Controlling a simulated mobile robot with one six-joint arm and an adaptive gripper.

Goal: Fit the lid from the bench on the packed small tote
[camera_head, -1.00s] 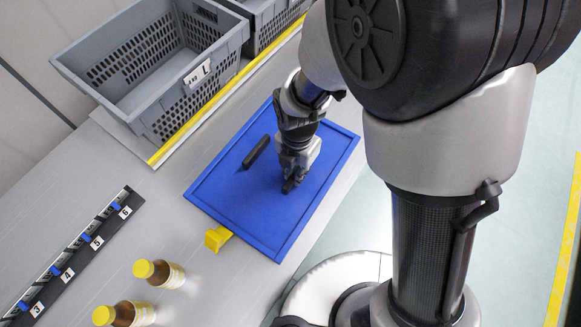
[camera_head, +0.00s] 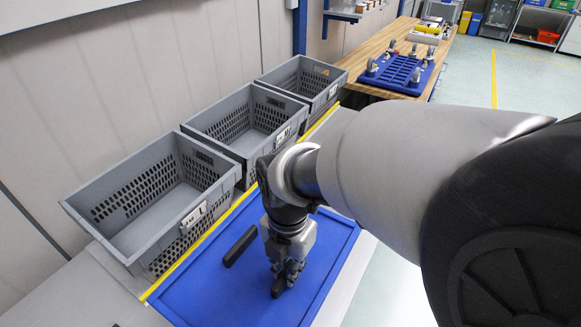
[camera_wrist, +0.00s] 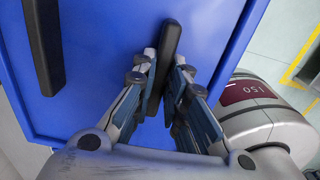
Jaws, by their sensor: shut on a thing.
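The lid (camera_head: 210,290) is a blue rectangular panel with a raised rim and two black bar handles. It also fills much of the wrist view (camera_wrist: 105,60). My gripper (camera_head: 286,276) points down over the lid and is shut on the nearer black handle (camera_head: 278,288). In the wrist view my fingers (camera_wrist: 164,70) stand on both sides of that handle (camera_wrist: 170,42). The other handle (camera_head: 240,246) is free, to the left of my gripper. I cannot tell whether the lid rests on the bench or is slightly raised. No packed small tote shows.
Three grey perforated crates stand in a row at the left: a near one (camera_head: 100,222), a middle one (camera_head: 210,112) and a far one (camera_head: 283,73). A yellow strip (camera_head: 190,258) runs in front of them. Floor on the right is clear.

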